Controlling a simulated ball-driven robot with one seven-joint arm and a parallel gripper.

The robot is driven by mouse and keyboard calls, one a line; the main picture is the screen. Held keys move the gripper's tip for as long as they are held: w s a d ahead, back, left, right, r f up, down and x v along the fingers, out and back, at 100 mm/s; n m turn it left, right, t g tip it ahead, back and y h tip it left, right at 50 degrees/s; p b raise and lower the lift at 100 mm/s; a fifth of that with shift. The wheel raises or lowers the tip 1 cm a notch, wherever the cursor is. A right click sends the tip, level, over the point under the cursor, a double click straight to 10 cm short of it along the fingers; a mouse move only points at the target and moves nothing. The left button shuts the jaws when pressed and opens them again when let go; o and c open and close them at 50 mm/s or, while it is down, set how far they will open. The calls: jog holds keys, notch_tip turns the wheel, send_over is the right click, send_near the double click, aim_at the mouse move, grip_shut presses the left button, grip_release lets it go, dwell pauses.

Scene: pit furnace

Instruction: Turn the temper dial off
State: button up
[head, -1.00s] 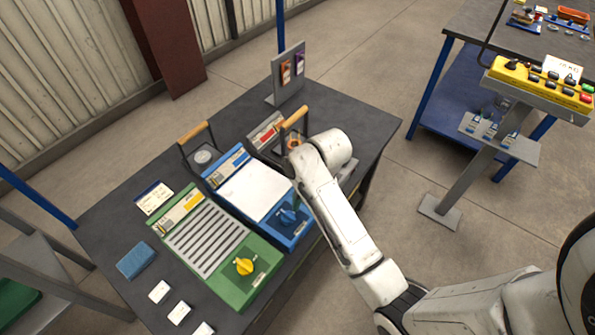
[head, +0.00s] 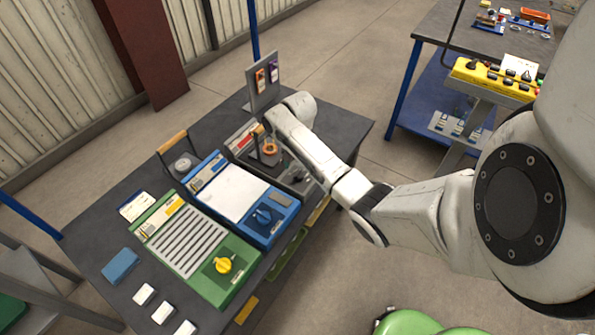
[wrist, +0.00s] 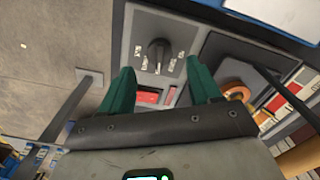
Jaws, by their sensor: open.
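A dark dial (wrist: 158,52) with small white labels around it sits on a grey panel (wrist: 190,40) in the wrist view. The labels are too small to read, so I cannot tell its name or setting. In the head view the grey panel (head: 298,181) is at the table's right front, partly behind my arm. My gripper (wrist: 164,77) is open and empty. Its green fingers are on either side of the panel's lower part, with the dial just past the fingertips; I see no contact. A red part (wrist: 148,97) shows between the fingers.
An orange ring (wrist: 238,92) lies close right of my gripper. A grey stand (head: 262,85) rises behind. White cards and a blue block (head: 121,266) lie at front left.

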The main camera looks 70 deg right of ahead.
aim_at(298, 172)
jog(key=shift+f, duration=2.35)
jog(key=c, duration=1)
jog(key=shift+c, duration=0.2)
